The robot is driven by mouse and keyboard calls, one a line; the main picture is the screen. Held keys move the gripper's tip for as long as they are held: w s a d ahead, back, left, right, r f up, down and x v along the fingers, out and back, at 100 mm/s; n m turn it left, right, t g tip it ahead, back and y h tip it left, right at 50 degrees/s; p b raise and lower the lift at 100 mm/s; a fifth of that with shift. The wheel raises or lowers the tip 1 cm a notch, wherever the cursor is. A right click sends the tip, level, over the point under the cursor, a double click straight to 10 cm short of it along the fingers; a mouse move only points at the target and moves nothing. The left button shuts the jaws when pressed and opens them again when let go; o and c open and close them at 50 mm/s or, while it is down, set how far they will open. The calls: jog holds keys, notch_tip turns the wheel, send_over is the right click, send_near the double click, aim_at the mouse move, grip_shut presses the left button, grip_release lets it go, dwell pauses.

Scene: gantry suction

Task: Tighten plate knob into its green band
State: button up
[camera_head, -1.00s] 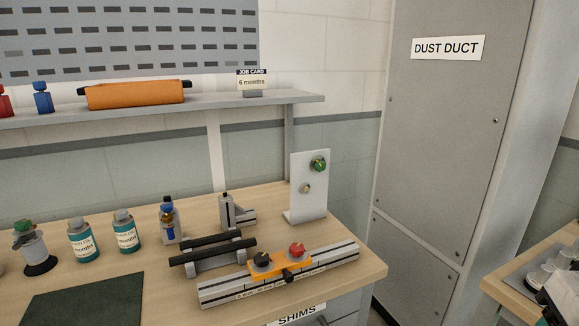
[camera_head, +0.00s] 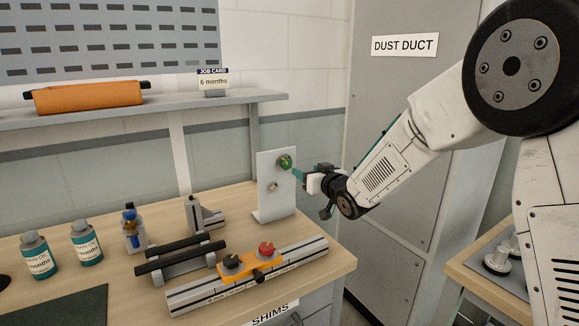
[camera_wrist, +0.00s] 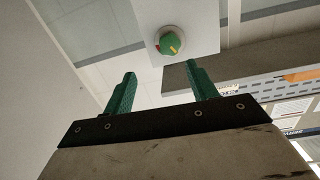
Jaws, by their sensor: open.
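A white upright plate (camera_head: 268,205) stands at the back right of the workbench. A round green plate knob (camera_head: 285,162) sits near its top right corner. In the wrist view the knob (camera_wrist: 171,44) shows a green face with a yellow mark, a pale rim and a little red at its left. Whether the mark lies in a green band is too small to tell. My gripper (camera_head: 294,171) reaches in from the right, its green fingers close to the knob. In the wrist view my gripper (camera_wrist: 161,72) is open and empty, with the knob just beyond and between the fingertips.
A smaller metallic knob (camera_head: 273,186) sits lower on the plate. A rail (camera_head: 190,297) with an orange block (camera_head: 249,265), one black knob and one red knob lies in front. A grey shelf (camera_head: 130,116) hangs at the left. The dust duct (camera_head: 395,210) stands behind my arm.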

aim_at(288, 164)
jog(key=shift+y, duration=0.6)
jog(key=x, duration=0.6)
jog(key=a+x, duration=0.1)
jog(key=x, duration=0.2)
jog(key=shift+s+a+f, duration=0.15)
jog(key=shift+s+f, duration=0.15)
jog(key=shift+f, duration=0.05)
jog(key=c, duration=1)
